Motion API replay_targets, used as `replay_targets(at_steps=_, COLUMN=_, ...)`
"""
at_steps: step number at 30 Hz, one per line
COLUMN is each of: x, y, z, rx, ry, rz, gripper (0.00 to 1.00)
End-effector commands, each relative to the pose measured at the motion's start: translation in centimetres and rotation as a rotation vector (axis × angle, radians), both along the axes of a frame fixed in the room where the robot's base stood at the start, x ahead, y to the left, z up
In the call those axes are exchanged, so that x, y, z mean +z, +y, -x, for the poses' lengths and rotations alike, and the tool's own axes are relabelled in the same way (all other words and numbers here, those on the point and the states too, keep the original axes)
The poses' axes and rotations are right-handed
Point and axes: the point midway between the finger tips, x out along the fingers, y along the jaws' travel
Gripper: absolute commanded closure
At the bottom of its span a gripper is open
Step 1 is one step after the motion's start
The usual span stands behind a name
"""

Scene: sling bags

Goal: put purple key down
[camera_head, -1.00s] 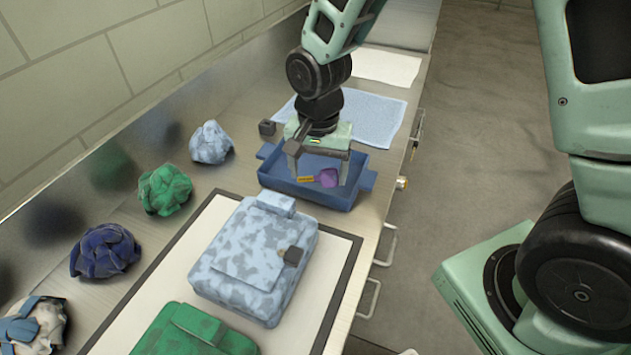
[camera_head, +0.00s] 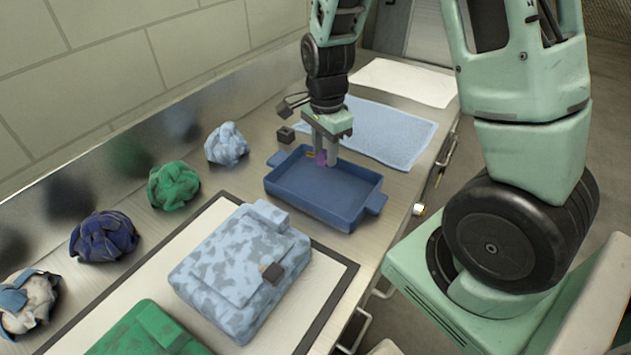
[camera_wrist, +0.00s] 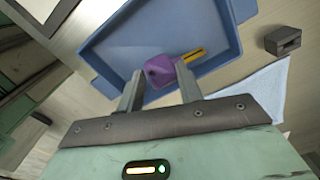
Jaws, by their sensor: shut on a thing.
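The purple key (camera_wrist: 159,71) has a rounded purple head and a yellow shaft. My gripper (camera_head: 325,150) is shut on it; in the wrist view the purple head sits between the two fingertips, with the yellow shaft pointing right. In the head view the purple key (camera_head: 321,157) shows small and partly hidden by the fingers. The key is held over the blue tray (camera_head: 349,219), near its far left end. The blue tray (camera_wrist: 98,52) lies behind the key in the wrist view. I cannot tell whether the key touches the tray floor.
A small dark block (camera_head: 285,135) stands beside the tray. A light blue towel (camera_head: 392,132) lies behind it. A light blue patterned bag (camera_head: 235,265) and a green bag (camera_head: 145,335) lie on a framed white board. Several crumpled cloth bundles line the wall. The tray's right part is empty.

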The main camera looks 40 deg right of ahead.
Motion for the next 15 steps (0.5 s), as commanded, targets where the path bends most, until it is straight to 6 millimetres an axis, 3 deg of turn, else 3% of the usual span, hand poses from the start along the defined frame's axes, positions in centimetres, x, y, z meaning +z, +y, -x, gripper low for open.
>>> replay_targets(at_steps=3, x=-2.3, y=0.0, z=0.1, rx=0.001, ry=0.007, rz=0.000, gripper=1.00)
replay_targets(at_steps=15, x=-7.0, y=0.0, z=0.1, rx=0.002, ry=0.005, rz=0.000, gripper=1.00)
